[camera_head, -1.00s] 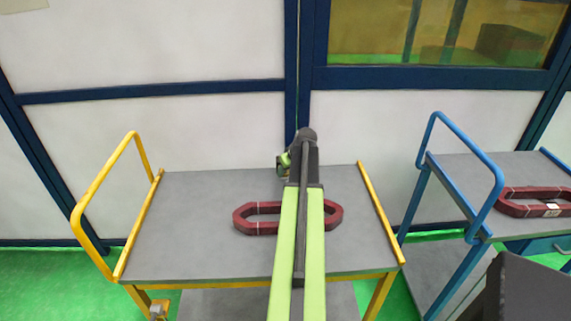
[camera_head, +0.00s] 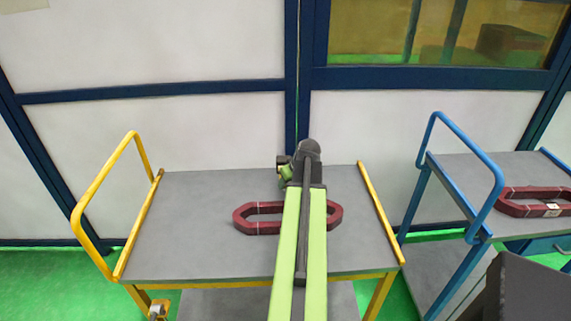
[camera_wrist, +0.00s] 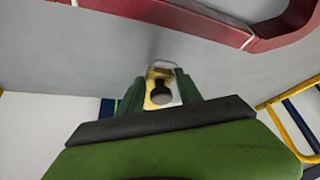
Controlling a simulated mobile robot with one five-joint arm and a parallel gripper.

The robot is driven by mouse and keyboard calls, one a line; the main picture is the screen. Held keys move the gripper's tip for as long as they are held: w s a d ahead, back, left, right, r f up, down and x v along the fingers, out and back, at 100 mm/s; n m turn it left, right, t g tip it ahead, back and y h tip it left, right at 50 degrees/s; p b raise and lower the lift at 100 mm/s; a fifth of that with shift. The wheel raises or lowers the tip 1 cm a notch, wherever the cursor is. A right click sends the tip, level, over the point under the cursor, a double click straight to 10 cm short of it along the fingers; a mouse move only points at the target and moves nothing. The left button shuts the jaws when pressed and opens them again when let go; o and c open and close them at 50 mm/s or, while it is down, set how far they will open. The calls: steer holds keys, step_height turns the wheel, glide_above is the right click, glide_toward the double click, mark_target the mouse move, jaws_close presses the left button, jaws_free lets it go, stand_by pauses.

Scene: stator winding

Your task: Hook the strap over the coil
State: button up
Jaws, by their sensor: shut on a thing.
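A dark red oblong coil (camera_head: 257,228) lies flat on the grey top of the yellow cart (camera_head: 190,220). My arm passes over its right half and hides its middle. My gripper (camera_wrist: 160,88) is shut on a small pale-yellow piece with a dark round knob, seemingly the strap (camera_wrist: 158,76). A thin pale loop stands out beyond the fingertips. The strap is apart from the coil in the wrist view. The gripper and strap are mostly hidden behind my arm in the head view.
A blue cart (camera_head: 455,180) stands at the right with another red coil (camera_head: 535,208) on it. The yellow cart has a raised handle at its left and a rail along its right edge. A white wall with blue frames stands behind. The cart top left of the coil is clear.

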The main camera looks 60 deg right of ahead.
steer(key=shift+s+a+f, duration=0.1)
steer(key=shift+s+a, duration=0.6)
steer(key=shift+a, duration=0.55)
steer(key=shift+s+a+r, duration=0.1)
steer(key=shift+s+a, duration=0.6)
steer(key=shift+a, duration=0.5)
steer(key=shift+s+a+f, duration=0.1)
steer(key=shift+s+a, duration=0.6)
steer(key=shift+a, duration=0.55)
steer(key=o, duration=1.3)
steer(key=shift+w, duration=0.1)
steer(key=o, duration=0.9)
steer(key=shift+d, duration=0.2)
step_height(320, 180, up, 7)
steer(key=p, duration=0.7)
